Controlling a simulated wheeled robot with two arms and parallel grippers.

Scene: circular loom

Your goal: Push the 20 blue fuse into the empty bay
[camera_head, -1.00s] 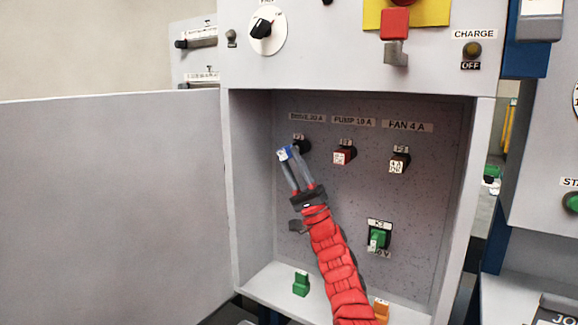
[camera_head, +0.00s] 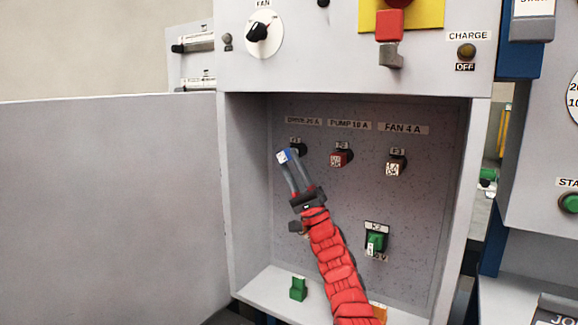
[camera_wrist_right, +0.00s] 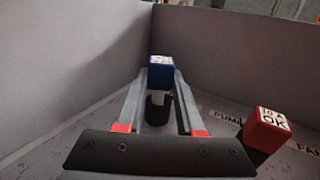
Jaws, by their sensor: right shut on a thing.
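The blue fuse (camera_head: 284,156) is held at the fingertips of my right gripper (camera_head: 287,160), in front of the DRIVE 20 A bay (camera_head: 298,146) at the upper left of the open cabinet. In the right wrist view the blue fuse (camera_wrist_right: 160,72) sits between the two fingers of my gripper (camera_wrist_right: 160,85), with its pale lower part pointing at a dark socket (camera_wrist_right: 157,108). I cannot tell whether the fuse touches the socket or has entered it. My left gripper is not in view.
A red fuse (camera_head: 340,158) sits in the PUMP 10 A bay, close to the right finger. A green relay (camera_head: 375,242) is lower right. A green fuse (camera_head: 298,288) stands on the cabinet floor. The open door (camera_head: 110,210) is left.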

